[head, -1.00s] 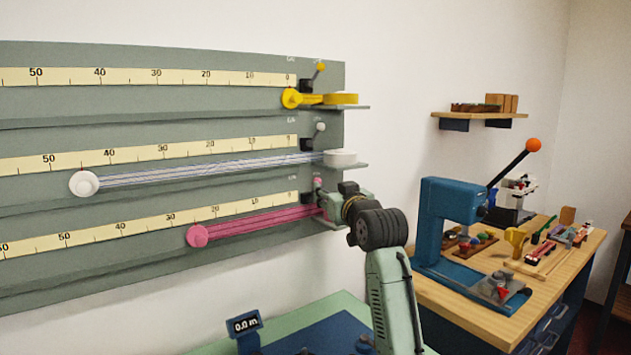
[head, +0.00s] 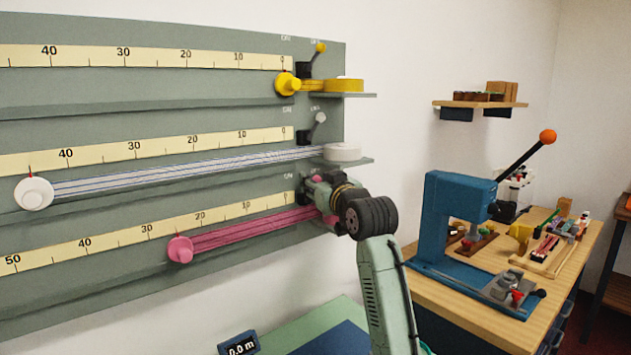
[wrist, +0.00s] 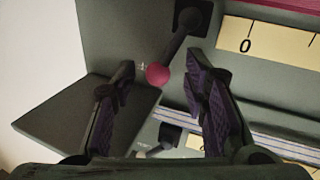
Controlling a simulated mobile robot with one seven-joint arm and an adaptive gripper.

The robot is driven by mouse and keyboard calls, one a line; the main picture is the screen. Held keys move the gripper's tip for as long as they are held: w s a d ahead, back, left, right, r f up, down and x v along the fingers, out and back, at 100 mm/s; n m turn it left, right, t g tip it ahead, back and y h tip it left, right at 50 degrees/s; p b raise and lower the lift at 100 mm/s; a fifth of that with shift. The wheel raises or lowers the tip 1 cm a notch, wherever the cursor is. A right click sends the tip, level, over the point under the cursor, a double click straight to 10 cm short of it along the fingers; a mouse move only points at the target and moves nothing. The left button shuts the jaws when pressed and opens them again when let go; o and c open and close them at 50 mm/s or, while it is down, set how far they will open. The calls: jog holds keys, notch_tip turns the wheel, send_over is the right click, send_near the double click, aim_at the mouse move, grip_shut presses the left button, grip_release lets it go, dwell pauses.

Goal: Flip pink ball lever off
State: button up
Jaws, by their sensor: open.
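The pink ball lever has a dark stem and a pink ball (wrist: 158,74). In the wrist view the ball lies between and just beyond the fingertips of my open gripper (wrist: 163,75), and I cannot tell whether anything touches. In the head view my gripper (head: 312,190) is at the right end of the bottom row and covers most of the lever; a bit of the pink ball (head: 317,178) shows above it. The lever's dark base (wrist: 193,20) is on the grey panel. Its label is too small to read surely.
Pink ribbon (head: 250,230) runs along the bottom scale to a pink knob (head: 180,249). A white-ball lever (head: 319,118) and a yellow-ball lever (head: 319,48) stand above. A grey shelf (wrist: 80,115) lies beside the fingers. A blue press (head: 450,215) stands on the right bench.

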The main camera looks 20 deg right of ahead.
jog(key=shift+s, duration=0.1)
jog(key=shift+c, duration=0.2)
grip_shut()
jog(key=shift+w+d+f+m+g, duration=0.2)
jog(key=shift+d+m+g, duration=0.1)
jog(key=shift+m, duration=0.45)
jog(key=shift+w+d+f+m+g, duration=0.1)
jog(key=shift+d+f+m+g, duration=0.15)
jog(key=shift+m, duration=0.5)
jog(key=shift+o, duration=0.2)
grip_release()
jog(key=shift+d+r, duration=0.1)
jog(key=shift+r, duration=0.1)
